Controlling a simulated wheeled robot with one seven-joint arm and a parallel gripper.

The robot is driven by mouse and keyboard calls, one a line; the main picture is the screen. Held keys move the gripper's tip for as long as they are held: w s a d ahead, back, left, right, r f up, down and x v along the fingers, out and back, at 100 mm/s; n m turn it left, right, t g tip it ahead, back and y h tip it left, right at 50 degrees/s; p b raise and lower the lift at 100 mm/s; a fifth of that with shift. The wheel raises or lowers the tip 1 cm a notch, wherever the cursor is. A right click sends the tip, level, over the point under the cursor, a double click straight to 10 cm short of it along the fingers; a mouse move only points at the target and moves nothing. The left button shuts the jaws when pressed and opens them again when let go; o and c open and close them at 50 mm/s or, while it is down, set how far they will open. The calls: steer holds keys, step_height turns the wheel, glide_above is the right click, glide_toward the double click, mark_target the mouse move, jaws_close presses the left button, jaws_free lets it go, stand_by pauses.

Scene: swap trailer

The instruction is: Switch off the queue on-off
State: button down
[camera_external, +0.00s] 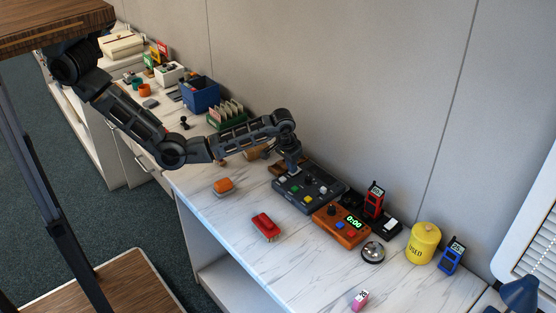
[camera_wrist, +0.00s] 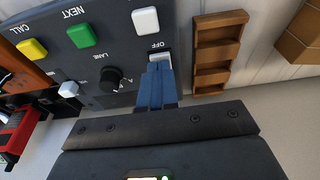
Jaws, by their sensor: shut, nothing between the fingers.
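The dark queue panel (camera_external: 318,196) lies on the marble counter, and it fills the upper left of the wrist view (camera_wrist: 118,50). It carries a yellow CALL button (camera_wrist: 33,49), a green NEXT button (camera_wrist: 80,36), a white button (camera_wrist: 145,20) and a black LANE knob (camera_wrist: 108,78). A pale on-off switch (camera_wrist: 160,55) sits under the OFF label near the panel's edge. My gripper (camera_wrist: 159,68) is shut and empty, its blue fingertips right at this switch, covering its lower part. Contact and the switch's position cannot be told. In the external view my gripper (camera_external: 293,171) is above the panel's far-left corner.
An orange timer box (camera_external: 340,226) stands beside the panel, with a red radio (camera_external: 374,200) behind it. A brown slotted rack (camera_wrist: 218,52) is close to my fingers. A silver bell (camera_external: 373,252), red stapler (camera_external: 266,226) and yellow tin (camera_external: 423,243) stand nearby. The front counter has free room.

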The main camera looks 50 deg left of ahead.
steer(key=shift+w, duration=0.1)
steer(key=shift+w+r, duration=0.15)
steer(key=shift+w, duration=0.5)
steer(key=shift+r+p, duration=0.35)
steer(key=shift+r, duration=0.2)
step_height(320, 180, up, 3)
steer(key=p, duration=0.3)
steer(key=shift+w+r, duration=0.15)
steer(key=shift+r, duration=0.05)
steer(key=w+v, duration=0.2)
steer(key=v, duration=0.6)
glide_above(287, 177)
steer(key=shift+s+d+r+b, duration=0.15)
steer(key=shift+r+b, duration=0.25)
